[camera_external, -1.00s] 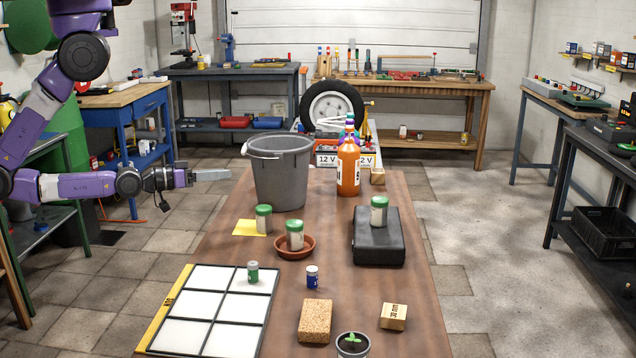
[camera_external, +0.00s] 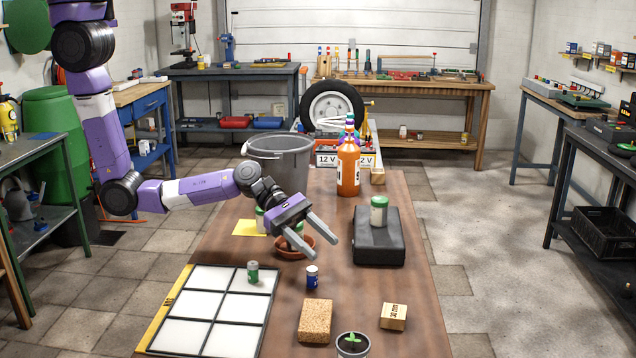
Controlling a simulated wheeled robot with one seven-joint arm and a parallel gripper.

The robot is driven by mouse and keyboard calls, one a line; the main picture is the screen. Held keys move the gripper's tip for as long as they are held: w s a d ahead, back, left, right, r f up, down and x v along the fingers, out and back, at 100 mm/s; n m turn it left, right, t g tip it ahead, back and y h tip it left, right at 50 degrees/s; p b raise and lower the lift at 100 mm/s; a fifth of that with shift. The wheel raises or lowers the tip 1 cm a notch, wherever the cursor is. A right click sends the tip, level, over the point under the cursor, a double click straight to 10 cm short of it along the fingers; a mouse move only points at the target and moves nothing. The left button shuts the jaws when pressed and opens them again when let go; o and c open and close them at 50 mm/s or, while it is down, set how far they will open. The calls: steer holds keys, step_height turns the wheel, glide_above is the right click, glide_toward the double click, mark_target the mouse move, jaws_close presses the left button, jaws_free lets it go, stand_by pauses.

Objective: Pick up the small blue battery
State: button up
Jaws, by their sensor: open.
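The small blue battery (camera_external: 312,277) stands upright on the brown table (camera_external: 410,285), right of the white grid tray and behind the cork block. A small green battery-like cylinder (camera_external: 253,272) stands on the grid tray's back right part. My gripper (camera_external: 316,250) is open and empty. Its two fingers point down and to the right, above the table and a little behind and above the blue battery in the picture. I cannot tell its exact height. It partly hides the terracotta saucer (camera_external: 280,251) and the green-lidded jar on it.
A white grid tray (camera_external: 238,301), a cork block (camera_external: 315,321), a wooden block (camera_external: 393,317) and a potted seedling (camera_external: 352,345) are near the front. A black case (camera_external: 378,249) bears a green-lidded jar (camera_external: 379,212). A grey bucket (camera_external: 290,148) and an orange bottle (camera_external: 348,167) stand behind.

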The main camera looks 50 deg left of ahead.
mark_target(316, 277)
steer(key=shift+s+f+n+g, duration=0.15)
steer(key=shift+s+n+g, duration=0.15)
steer(key=shift+s+n, duration=0.25)
steer(key=shift+s+f+n, duration=0.25)
steer(key=shift+f+n, duration=0.05)
steer(key=shift+n, duration=0.05)
step_height(316, 277, down, 3)
steer(key=shift+f, duration=0.2)
step_height(316, 277, down, 4)
steer(key=shift+r+b, duration=0.2)
steer(key=shift+b, duration=0.25)
steer(key=shift+x, duration=1.35)
steer(key=shift+r, duration=0.15)
jaws_close()
